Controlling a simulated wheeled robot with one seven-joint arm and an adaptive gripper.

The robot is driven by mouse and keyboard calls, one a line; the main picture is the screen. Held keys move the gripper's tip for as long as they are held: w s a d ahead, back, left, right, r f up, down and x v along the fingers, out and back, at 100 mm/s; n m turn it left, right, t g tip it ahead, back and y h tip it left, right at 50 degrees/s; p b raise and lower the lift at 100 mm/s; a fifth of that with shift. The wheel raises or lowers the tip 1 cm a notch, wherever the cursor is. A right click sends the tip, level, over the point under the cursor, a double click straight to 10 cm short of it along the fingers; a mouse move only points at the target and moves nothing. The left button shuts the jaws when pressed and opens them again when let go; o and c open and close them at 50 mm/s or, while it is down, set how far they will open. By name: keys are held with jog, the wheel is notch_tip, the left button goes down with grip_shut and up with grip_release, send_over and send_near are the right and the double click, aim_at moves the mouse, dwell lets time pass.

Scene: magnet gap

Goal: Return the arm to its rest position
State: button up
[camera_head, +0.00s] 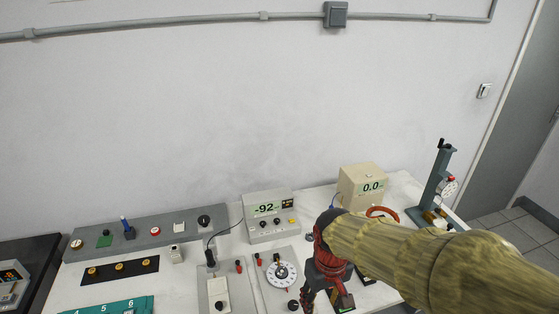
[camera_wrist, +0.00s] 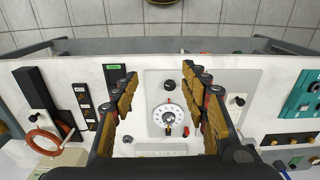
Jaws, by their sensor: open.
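My gripper (camera_head: 325,277) is at the end of my arm, which reaches in from the right in the head view and hangs over the bench. In the wrist view my gripper (camera_wrist: 165,105) has its two fingers wide apart, with nothing between them. Below it lies a panel with a round white dial (camera_wrist: 168,115), which also shows left of my gripper in the head view (camera_head: 282,272). My gripper hides part of the bench behind it.
The bench holds a meter reading -92 (camera_head: 268,217), a beige box reading 0.0 (camera_head: 364,187), a stand with a gauge (camera_head: 436,188), a long grey panel (camera_head: 150,231) and a teal numbered block (camera_head: 112,306).

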jog(key=s+d+r+m+t, duration=0.1)
jog(key=s+d+r+t, duration=0.1)
jog(key=s+d+r, duration=0.2)
jog(key=s+d+r+m+t, duration=0.2)
jog(key=s+r, duration=0.4)
jog(key=r, duration=0.3)
jog(key=d+t, duration=0.1)
jog(key=d, duration=0.1)
jog(key=shift+d+r+m, duration=0.3)
jog(key=shift+d+r, duration=0.1)
jog(key=shift+c, duration=0.4)
dwell(0.9)
